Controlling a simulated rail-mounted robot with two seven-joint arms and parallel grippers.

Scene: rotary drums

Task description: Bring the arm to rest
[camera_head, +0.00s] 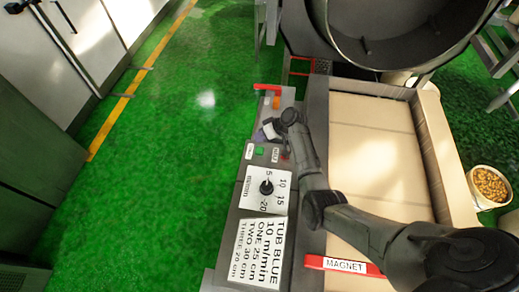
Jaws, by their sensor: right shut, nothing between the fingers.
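My right arm (368,232) reaches in from the lower right across the edge of a beige-lined tray. My right gripper (266,132) is at the arm's far end, over the upper part of a grey control panel (226,250). It is shut and holds nothing. It lies just above a green button (260,151) and a red button (284,156); I cannot tell whether it touches the panel. A black dial knob (266,187) sits below them on a white m/min scale. My left gripper is not in view.
A sign reading TUB BLUE 10 m/min (258,250) lies below the dial. A red bar labelled MAGNET (345,266) crosses the tray (375,140). A dark drum (385,35) stands behind it. A bowl of brown pieces (490,185) is at right. Green floor (170,160) is clear at left.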

